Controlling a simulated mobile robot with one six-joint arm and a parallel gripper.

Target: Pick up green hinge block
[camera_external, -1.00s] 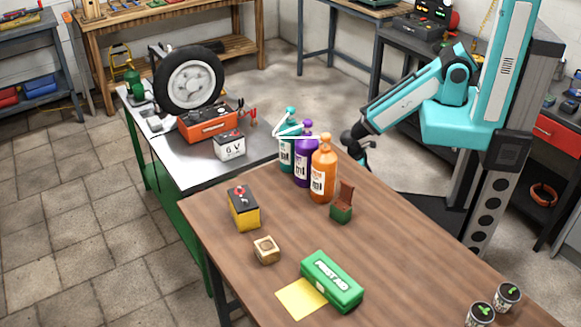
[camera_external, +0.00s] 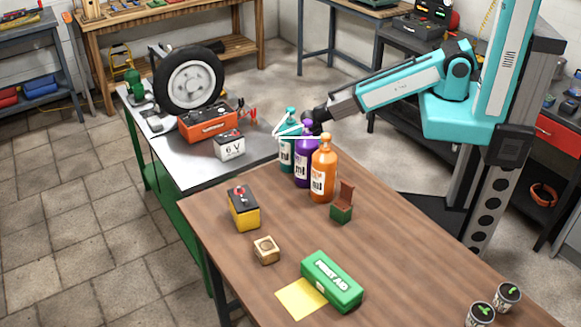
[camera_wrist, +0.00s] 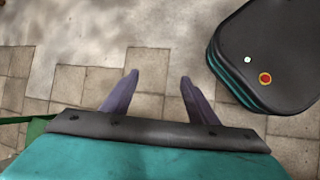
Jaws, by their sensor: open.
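The green hinge block (camera_external: 341,213) stands on the wooden table, to the right of the orange bottle; its green base has a brown plate standing up at its back. My gripper (camera_external: 308,128) is behind the tops of the bottles and partly hidden by them, above and behind the block and apart from it. In the wrist view my gripper (camera_wrist: 158,85) has its two fingers spread with nothing between them, over the tiled floor. The block does not show in the wrist view.
An orange bottle (camera_external: 323,172), a purple bottle (camera_external: 303,170) and a teal bottle (camera_external: 286,155) stand close beside the block. A green first aid box (camera_external: 332,283), a yellow battery (camera_external: 243,212) and a small wooden block (camera_external: 266,250) are nearer the front.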

